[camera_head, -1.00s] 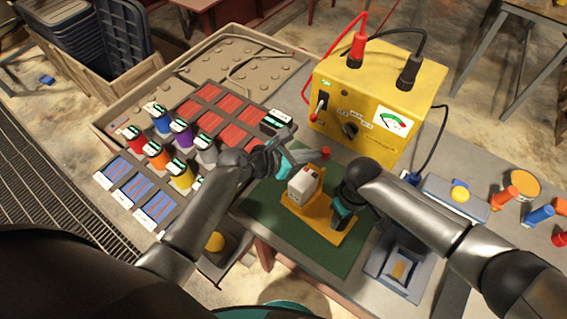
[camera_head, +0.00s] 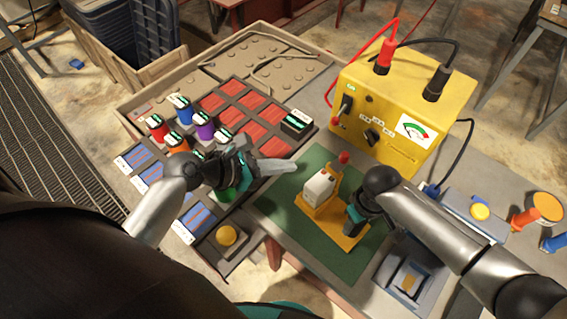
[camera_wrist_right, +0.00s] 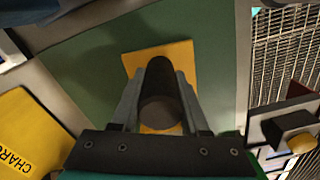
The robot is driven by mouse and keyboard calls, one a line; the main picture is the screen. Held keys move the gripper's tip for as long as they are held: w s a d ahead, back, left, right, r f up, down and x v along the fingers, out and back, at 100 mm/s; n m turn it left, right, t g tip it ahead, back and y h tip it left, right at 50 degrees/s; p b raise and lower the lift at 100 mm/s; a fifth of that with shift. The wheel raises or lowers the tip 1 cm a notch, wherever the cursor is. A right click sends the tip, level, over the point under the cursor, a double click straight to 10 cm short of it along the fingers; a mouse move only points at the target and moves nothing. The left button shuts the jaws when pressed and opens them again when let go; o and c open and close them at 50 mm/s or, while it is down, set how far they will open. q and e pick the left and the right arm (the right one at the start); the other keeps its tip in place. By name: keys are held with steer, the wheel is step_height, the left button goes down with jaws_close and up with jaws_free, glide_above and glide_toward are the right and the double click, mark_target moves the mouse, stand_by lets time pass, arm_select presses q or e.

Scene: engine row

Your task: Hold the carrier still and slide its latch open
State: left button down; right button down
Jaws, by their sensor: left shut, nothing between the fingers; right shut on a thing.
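The carrier (camera_head: 345,237) is a yellow plate with a white block (camera_head: 318,187) standing on it, on the green mat (camera_head: 290,207). A red knob (camera_head: 344,157) shows just behind the block; whether it is the latch I cannot tell. My right gripper (camera_head: 352,216) is shut at the carrier's right side. In the right wrist view its fingers (camera_wrist_right: 160,100) close around a dark round post (camera_wrist_right: 160,108) above the yellow plate (camera_wrist_right: 180,55). My left gripper (camera_head: 290,167) is shut and empty, left of the block and apart from it.
A yellow tester box (camera_head: 400,105) with red and black cables stands behind the mat. A rack with colored cylinders and red slots (camera_head: 245,115) lies to the left. A yellow button box (camera_head: 226,236) is at the mat's front left, a grey fixture (camera_head: 408,278) at its front right.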

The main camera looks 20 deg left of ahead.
steer(key=shift+c, duration=1.6)
jaws_free()
steer(key=shift+r, duration=0.15)
